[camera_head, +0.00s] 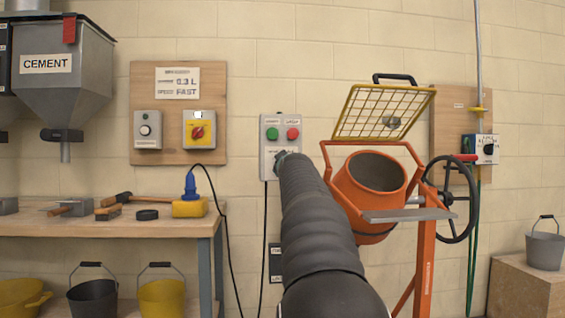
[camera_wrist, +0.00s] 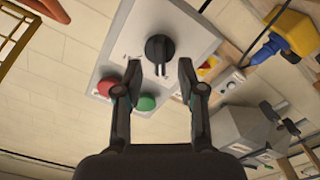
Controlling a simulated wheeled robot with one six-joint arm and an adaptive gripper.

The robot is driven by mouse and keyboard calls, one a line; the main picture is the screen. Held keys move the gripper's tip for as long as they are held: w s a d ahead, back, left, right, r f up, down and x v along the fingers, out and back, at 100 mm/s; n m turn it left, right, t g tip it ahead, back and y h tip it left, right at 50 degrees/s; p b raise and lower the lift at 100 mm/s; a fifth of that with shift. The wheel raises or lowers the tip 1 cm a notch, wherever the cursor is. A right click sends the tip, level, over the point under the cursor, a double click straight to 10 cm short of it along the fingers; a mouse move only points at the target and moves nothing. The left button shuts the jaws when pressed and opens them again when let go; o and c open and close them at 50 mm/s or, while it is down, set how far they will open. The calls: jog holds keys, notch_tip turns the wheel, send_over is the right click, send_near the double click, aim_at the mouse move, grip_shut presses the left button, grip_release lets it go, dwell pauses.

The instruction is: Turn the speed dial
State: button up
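In the wrist view a black dial (camera_wrist: 159,50) sits on a pale grey control box (camera_wrist: 196,40), beside a red button (camera_wrist: 106,86) and a green button (camera_wrist: 146,102). The lettering around the dial is too small to read. My gripper (camera_wrist: 159,80) is open, with its fingers apart and the dial's pointer end between or just beyond the fingertips; contact cannot be told. In the head view the control box (camera_head: 269,146) is on the wall, its green and red buttons showing. My arm hides the dial and most of my gripper (camera_head: 284,157) there.
An orange mixer (camera_head: 352,190) with a raised yellow grid (camera_head: 384,113) and a black handwheel (camera_head: 468,200) stands close on the right. A workbench (camera_head: 120,228) with tools is on the left.

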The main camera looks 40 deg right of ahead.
jog(key=shift+p+x, duration=0.45)
jog(key=shift+x, duration=1.35)
grip_shut()
jog(key=shift+a, duration=0.1)
